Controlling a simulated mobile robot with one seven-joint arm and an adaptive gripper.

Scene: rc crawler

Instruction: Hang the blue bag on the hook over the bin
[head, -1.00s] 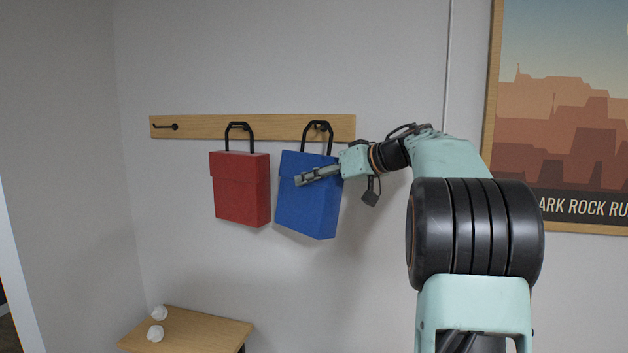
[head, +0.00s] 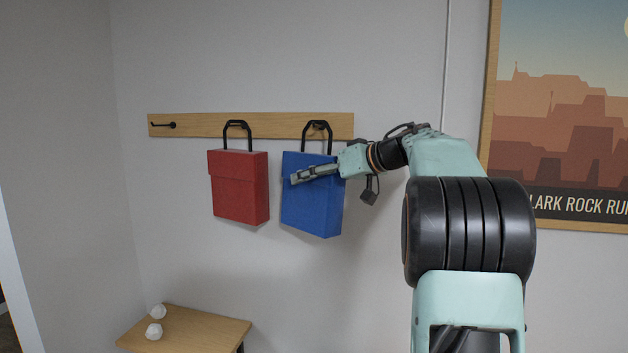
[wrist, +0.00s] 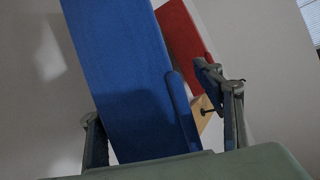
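The blue bag (head: 312,212) hangs from the right end of the wooden hook rail (head: 196,124). Its black handle (head: 317,136) is up at the right hook, which it partly hides. My gripper (head: 297,175) is at the upper part of the blue bag, with a finger across its front. In the wrist view, the blue bag (wrist: 125,75) lies between the two spread fingers of my gripper (wrist: 150,95). A gap shows between the bag and the right finger. No bin is in view.
A red bag (head: 239,188) hangs at the middle of the rail, close left of the blue bag. The left hook (head: 164,125) is empty. A small wooden table (head: 205,332) with white crumpled lumps (head: 154,331) stands below left. A framed poster (head: 555,120) is at right.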

